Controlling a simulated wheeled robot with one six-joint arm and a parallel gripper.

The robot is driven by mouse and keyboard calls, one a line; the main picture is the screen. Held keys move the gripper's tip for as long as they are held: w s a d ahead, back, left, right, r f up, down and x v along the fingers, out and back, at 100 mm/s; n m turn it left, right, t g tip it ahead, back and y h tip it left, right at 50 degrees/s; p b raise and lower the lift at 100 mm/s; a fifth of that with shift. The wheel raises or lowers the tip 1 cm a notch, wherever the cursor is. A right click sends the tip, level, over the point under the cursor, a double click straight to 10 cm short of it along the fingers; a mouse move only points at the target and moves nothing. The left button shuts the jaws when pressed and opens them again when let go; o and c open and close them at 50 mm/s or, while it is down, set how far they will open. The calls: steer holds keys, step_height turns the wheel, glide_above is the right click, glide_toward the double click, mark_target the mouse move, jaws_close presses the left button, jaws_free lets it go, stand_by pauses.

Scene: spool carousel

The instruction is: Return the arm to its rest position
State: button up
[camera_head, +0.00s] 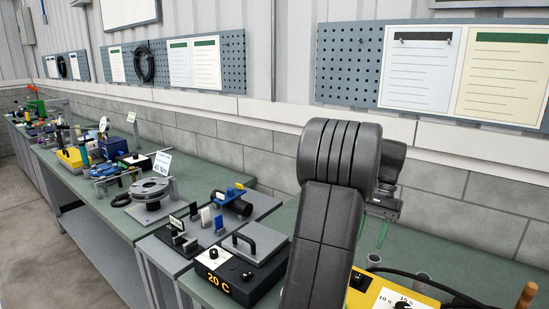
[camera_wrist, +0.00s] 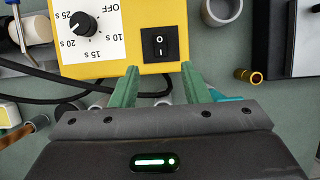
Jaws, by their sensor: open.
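My gripper (camera_wrist: 159,85) is open, its two green fingers apart with nothing between them in the wrist view. The fingers point toward a yellow box with a dial and a black switch (camera_wrist: 159,43). In the head view my dark arm rises in front of the bench, and my gripper (camera_head: 384,232) hangs at its right side, partly hidden by the arm. The yellow box (camera_head: 405,292) shows low at the right of the head view, partly cut off by my arm and the frame edge.
A spool carousel (camera_head: 151,188) stands on the bench at left. A black box reading 20 C (camera_head: 222,278) is beside my arm. A black cable (camera_wrist: 90,99) crosses below the yellow box. A brass fitting (camera_wrist: 248,75) lies to its right. Pegboards (camera_head: 346,65) hang behind.

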steer(key=x, duration=1)
steer(key=shift+w+d+b, duration=0.1)
steer(key=shift+b, duration=0.5)
steer(key=shift+s+t+h+b, duration=0.2)
steer(key=shift+t+h+b, duration=0.25)
steer(key=shift+b, duration=0.45)
steer(key=b, duration=0.2)
steer(key=t+h+b, duration=0.1)
steer(key=b, duration=0.1)
steer(key=shift+s+a+t, duration=0.15)
steer(key=shift+a+t, duration=0.1)
steer(key=t+b, duration=0.1)
steer(key=b, duration=0.2)
steer(key=shift+s+a+h+b, duration=0.1)
steer(key=shift+s+h+b, duration=0.05)
steer(key=shift+h+b, duration=0.2)
steer(key=shift+r+b, duration=0.2)
steer(key=shift+b, duration=0.1)
step_height(320, 180, up, 13)
steer(key=s+a+p, duration=0.1)
steer(key=shift+s+a+p, duration=0.15)
steer(key=shift+a+p, duration=0.15)
steer(key=shift+p, duration=0.05)
